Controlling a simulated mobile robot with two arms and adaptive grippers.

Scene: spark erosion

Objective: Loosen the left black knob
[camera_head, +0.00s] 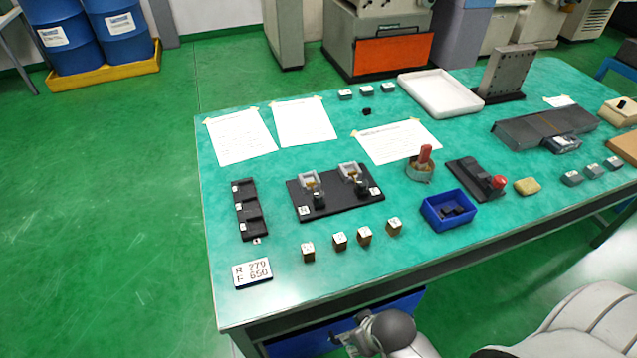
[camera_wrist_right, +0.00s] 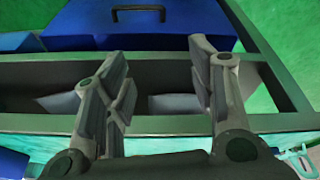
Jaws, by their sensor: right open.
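A black plate (camera_head: 338,205) lies on the green table and carries two grey-white fixtures side by side. The left black knob (camera_head: 319,200) stands at the front of the left fixture (camera_head: 310,182). The right black knob (camera_head: 361,188) stands at the front of the right fixture (camera_head: 349,170). My right gripper (camera_head: 352,338) is below the table's front edge, well apart from both knobs. In the right wrist view its two fingers (camera_wrist_right: 160,80) are spread with nothing between them. My left gripper is in neither view.
The table's front edge (camera_head: 400,282) lies between my right gripper and the plate. Several small brown blocks (camera_head: 340,241) stand before the plate. A black slotted holder (camera_head: 247,208) lies left, a blue bin (camera_head: 449,211) right. The wrist view shows a blue drawer (camera_wrist_right: 140,25).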

